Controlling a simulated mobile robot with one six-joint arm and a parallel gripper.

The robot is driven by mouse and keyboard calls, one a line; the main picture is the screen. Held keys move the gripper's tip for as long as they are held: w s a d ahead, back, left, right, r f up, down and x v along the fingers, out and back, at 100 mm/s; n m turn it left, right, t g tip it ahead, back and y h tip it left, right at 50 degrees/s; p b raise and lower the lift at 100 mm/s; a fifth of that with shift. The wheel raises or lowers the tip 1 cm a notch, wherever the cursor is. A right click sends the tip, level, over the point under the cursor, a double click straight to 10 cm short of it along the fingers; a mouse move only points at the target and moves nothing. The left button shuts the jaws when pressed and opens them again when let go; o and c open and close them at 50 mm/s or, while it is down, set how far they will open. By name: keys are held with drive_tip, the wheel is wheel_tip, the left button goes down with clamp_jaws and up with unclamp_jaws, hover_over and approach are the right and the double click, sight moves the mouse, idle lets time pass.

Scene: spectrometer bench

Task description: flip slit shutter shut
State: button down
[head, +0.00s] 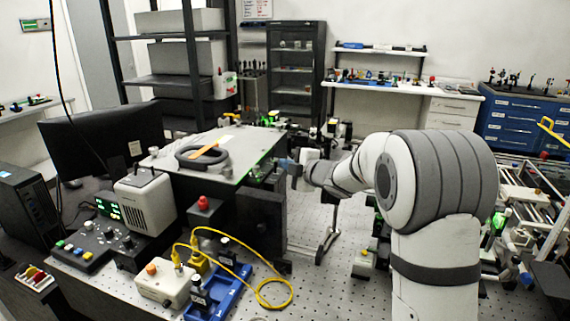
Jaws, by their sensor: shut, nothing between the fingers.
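My arm reaches in from the right, and my gripper (287,163) is at the right side of the spectrometer box (222,153), just beyond its top plate's right edge. The gripper is small in this view; it is shut with nothing held. The slit shutter cannot be made out clearly; small dark parts at the box's right side lie close to the gripper and are partly hidden by it. I cannot tell whether the gripper touches them or how the shutter stands.
A dark ring-shaped part (203,154) with an orange strip lies on the box top. A beige unit (145,203), a control panel (101,243), a yellow cable (273,304) and a blue tray (228,290) stand in front. The perforated bench (310,215) below the arm is partly clear.

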drive_tip(key=shift+a+r, duration=0.15)
drive_tip(key=shift+a, duration=0.15)
idle(0.6)
drive_tip(key=shift+s, duration=0.1)
drive_tip(key=f+b+v, duration=0.1)
drive_tip(key=f+v, duration=0.1)
drive_tip(key=v, duration=1.2)
drive_tip(key=shift+d, duration=0.25)
drive_tip(key=shift+s+r, duration=0.1)
